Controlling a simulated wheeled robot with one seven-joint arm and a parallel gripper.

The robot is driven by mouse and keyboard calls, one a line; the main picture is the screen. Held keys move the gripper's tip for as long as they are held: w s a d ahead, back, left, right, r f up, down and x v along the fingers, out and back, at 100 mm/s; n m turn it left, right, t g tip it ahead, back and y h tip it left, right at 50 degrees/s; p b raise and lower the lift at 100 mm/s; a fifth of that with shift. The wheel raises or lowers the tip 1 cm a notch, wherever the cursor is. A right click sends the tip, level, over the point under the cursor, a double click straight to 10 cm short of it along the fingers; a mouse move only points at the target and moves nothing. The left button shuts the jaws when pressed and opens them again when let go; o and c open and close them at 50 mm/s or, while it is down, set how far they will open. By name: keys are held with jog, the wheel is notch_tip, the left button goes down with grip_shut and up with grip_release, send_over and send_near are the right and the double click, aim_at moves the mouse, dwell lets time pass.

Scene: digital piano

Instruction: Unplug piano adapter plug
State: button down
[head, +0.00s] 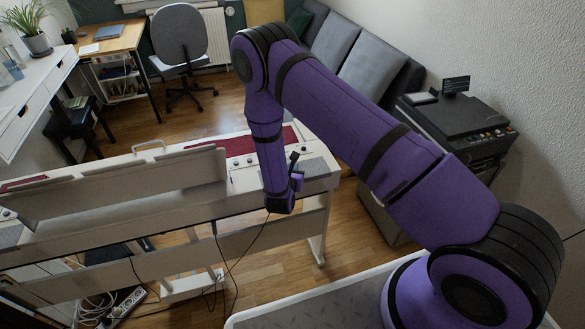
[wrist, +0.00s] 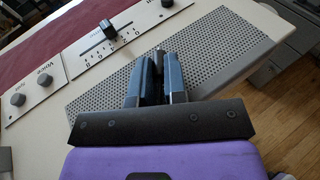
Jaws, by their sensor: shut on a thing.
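My gripper (wrist: 157,62) shows in the wrist view with its two blue-grey fingers close together, over the perforated speaker panel of the piano in the picture. The fingers are shut on a small dark thing, the adapter plug (wrist: 158,58), mostly hidden between them. In the head view my gripper (head: 294,162) is at the right end of the digital piano (head: 120,200), by its back edge. A thin black cable (head: 246,249) runs from below my wrist down toward the floor. Its upper end is hidden behind my wrist, and the piano's socket is not visible.
The piano's top carries knobs and a slider (wrist: 110,30). A power strip (head: 124,304) with tangled cables lies on the floor below. A printer (head: 455,115) stands on a cabinet at the right. An office chair (head: 182,45) and a sofa (head: 375,70) stand behind.

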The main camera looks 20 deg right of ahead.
jog(key=c, duration=1.1)
grip_release()
jog(key=shift+s+a, duration=0.1)
jog(key=shift+v, duration=2.4)
jog(key=shift+r, duration=0.1)
jog(key=v, duration=1)
jog(key=shift+s+a, duration=0.15)
jog(key=shift+s, duration=0.15)
jog(key=shift+r, duration=0.1)
